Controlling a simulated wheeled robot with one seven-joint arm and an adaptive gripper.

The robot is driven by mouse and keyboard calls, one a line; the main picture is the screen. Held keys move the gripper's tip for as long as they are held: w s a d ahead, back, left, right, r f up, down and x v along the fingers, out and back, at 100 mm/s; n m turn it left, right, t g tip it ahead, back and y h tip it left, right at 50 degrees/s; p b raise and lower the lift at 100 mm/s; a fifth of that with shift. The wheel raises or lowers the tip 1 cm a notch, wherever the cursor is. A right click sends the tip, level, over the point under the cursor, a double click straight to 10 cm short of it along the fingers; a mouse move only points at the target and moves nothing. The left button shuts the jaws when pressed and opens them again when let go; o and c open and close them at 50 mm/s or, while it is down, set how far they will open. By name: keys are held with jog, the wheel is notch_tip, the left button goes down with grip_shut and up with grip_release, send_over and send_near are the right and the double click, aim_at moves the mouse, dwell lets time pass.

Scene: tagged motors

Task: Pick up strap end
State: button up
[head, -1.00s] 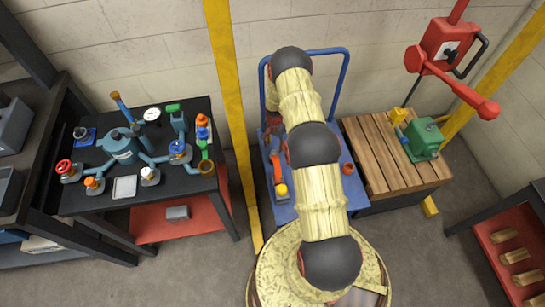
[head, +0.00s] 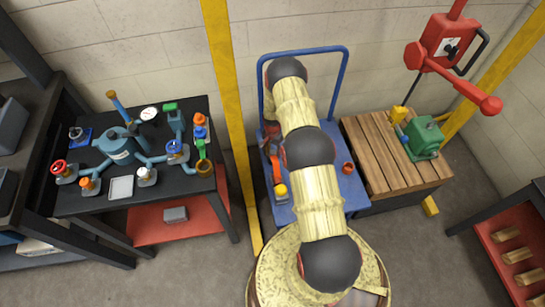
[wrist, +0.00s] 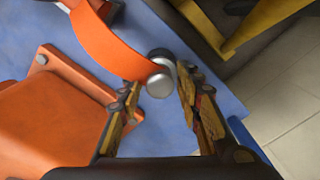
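An orange strap (wrist: 118,45) curves across the top of the wrist view. Its strap end (wrist: 161,80) carries a round silver and dark metal piece, which lies in line with the gap between my fingertips. My gripper (wrist: 158,88) is open, with one finger on each side of the gap; whether either finger touches the metal piece I cannot tell. In the head view my arm hides the gripper. There, an orange piece that looks like the strap (head: 276,168) shows on the blue cart (head: 352,190).
An orange block (wrist: 50,115) lies close to the left finger, and a yellow and dark part (wrist: 235,30) is at upper right. In the head view, a wooden-topped bench (head: 380,155) stands right of the cart and a black table (head: 115,200) left, beyond a yellow post (head: 228,90).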

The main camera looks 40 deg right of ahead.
grip_shut()
jog(key=shift+r, duration=0.15)
dwell(0.4)
